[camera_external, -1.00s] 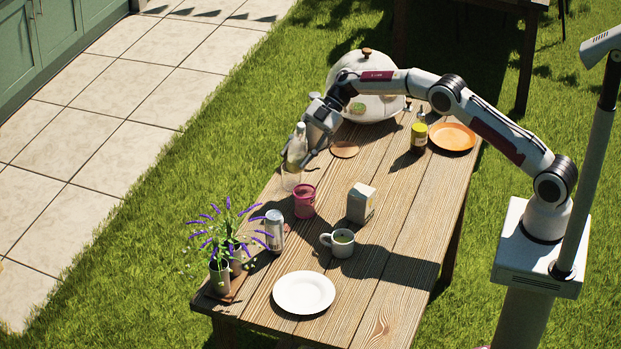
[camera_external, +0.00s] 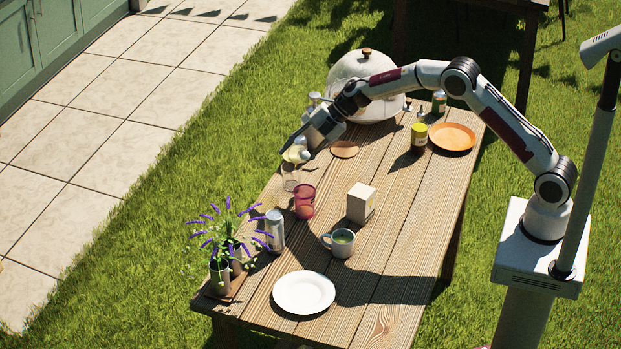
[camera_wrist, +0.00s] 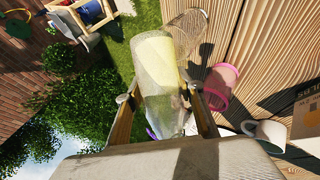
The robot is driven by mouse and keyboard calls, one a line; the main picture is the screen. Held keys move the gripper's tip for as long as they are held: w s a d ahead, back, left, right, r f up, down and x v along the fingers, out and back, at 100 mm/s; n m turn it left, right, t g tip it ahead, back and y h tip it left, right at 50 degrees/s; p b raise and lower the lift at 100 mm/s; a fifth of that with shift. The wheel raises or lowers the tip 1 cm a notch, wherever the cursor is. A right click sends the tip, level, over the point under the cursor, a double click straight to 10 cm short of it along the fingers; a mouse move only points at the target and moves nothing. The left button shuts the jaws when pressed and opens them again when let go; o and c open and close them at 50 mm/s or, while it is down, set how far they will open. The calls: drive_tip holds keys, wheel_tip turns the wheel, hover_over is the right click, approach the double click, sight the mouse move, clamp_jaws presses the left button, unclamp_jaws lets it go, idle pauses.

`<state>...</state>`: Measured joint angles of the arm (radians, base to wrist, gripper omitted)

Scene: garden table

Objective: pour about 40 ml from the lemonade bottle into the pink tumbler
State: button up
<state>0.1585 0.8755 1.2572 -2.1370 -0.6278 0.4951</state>
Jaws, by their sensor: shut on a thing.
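My gripper (camera_external: 306,150) is shut on the lemonade bottle (camera_external: 293,154), a clear bottle with pale yellow liquid. The bottle is steeply tilted, above and behind the pink tumbler (camera_external: 304,204). In the wrist view the bottle (camera_wrist: 158,75) lies between my two fingers (camera_wrist: 163,112), its yellow liquid along one side. The tumbler stands upright on the table; it also shows in the wrist view (camera_wrist: 221,84), right of the bottle and apart from it. The bottle's mouth is hard to make out, and I see no clear stream. How much liquid the tumbler holds, I cannot tell.
A clear glass (camera_external: 289,180) stands close behind the tumbler. A can (camera_external: 274,231), potted lavender (camera_external: 221,272), a mug (camera_external: 341,243), a carton (camera_external: 361,203) and a white plate (camera_external: 304,292) are nearer the front. A yellow-labelled jar (camera_external: 418,138) and orange plate (camera_external: 452,137) are at the right.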

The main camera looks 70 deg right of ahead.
drive_tip(key=shift+w+d+r+n+t+h, duration=0.35)
drive_tip(key=shift+n+t+h, duration=0.15)
drive_tip(key=shift+t+h, duration=0.15)
drive_tip(key=shift+w+d+f+n+t+h, duration=0.15)
drive_tip(key=shift+d+f+n+t+h, duration=0.3)
drive_tip(key=shift+f+h, duration=0.3)
drive_tip(key=shift+a+r, duration=0.1)
drive_tip(key=shift+r, duration=0.1)
drive_tip(key=shift+r+n+t+h+p, duration=0.1)
drive_tip(key=shift+n+t+h+p, duration=0.25)
drive_tip(key=shift+t+h+p, duration=0.05)
drive_tip(key=shift+r+n+t+h+p, duration=0.3)
drive_tip(key=shift+r+t+p, duration=0.15)
drive_tip(key=shift+r, duration=0.2)
drive_tip(key=shift+w, duration=0.15)
drive_tip(key=shift+w+d+p, duration=0.7)
drive_tip(key=shift+d, duration=0.15)
drive_tip(key=shift+w+d+r+p, duration=0.1)
drive_tip(key=shift+d+r+p, duration=0.05)
drive_tip(key=shift+p, duration=0.6)
